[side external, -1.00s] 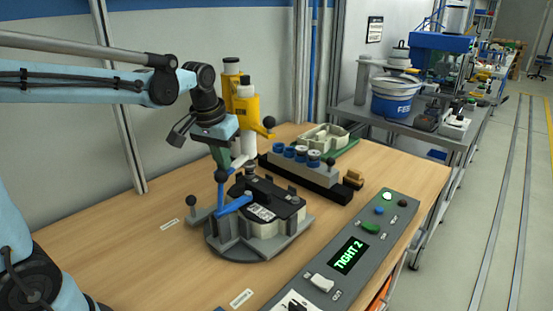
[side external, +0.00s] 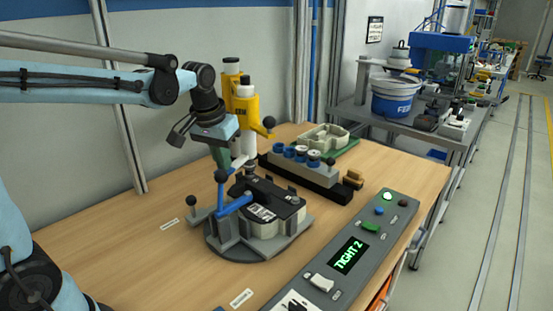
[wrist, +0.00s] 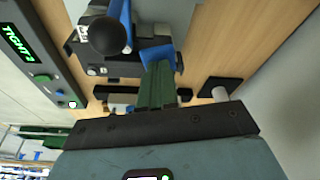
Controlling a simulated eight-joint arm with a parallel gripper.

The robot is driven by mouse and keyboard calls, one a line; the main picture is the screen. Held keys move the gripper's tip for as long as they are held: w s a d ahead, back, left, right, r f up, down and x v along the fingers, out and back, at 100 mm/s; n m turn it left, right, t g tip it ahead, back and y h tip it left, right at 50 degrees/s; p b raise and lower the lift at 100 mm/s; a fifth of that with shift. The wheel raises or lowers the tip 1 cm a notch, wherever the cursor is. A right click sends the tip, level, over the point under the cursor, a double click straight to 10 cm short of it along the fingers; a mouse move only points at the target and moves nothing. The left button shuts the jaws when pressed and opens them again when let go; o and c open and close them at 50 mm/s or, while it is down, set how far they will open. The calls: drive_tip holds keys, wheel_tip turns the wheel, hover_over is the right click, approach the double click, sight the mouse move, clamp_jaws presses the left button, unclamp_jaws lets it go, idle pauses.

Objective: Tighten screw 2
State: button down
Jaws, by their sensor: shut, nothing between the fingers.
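A grey round fixture (side external: 236,245) on the bench holds a housing with a black cover (side external: 272,194) and a white label. A blue clamp lever (side external: 235,204) with a black ball knob stands at its left side. Screw 2 cannot be picked out on the cover. My gripper (side external: 221,168) is behind the knob, over the rear left of the fixture.
A yellow tool (side external: 246,108) on a stand is just behind my gripper. A block with several blue-topped parts (side external: 296,153) and a green tray (side external: 341,151) lie farther back. A control panel (side external: 377,236) reading "TIGHT 2" is at the right. The bench's front left is clear.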

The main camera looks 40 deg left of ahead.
drive_tip(key=shift+f, duration=0.25)
drive_tip(key=w+v, duration=0.2)
drive_tip(key=v, duration=0.6)
drive_tip(key=shift+a+r, duration=0.3)
drive_tip(key=shift+r, duration=0.35)
idle(0.4)
drive_tip(key=shift+s+d, duration=0.1)
drive_tip(key=shift+s, duration=0.05)
drive_tip(key=s+d+f+t+h, duration=0.25)
drive_tip(key=s+d+f, duration=0.25)
drive_tip(key=d, duration=0.3)
drive_tip(key=s+f+m+t+y, duration=0.1)
drive_tip(key=s+f+m+t, duration=0.1)
drive_tip(key=s+f, duration=0.3)
drive_tip(key=shift+a+f+m+y, duration=0.35)
drive_tip(key=shift+f+m, duration=0.25)
drive_tip(key=shift+m, duration=0.1)
drive_tip(key=c, duration=1.8)
unclamp_jaws()
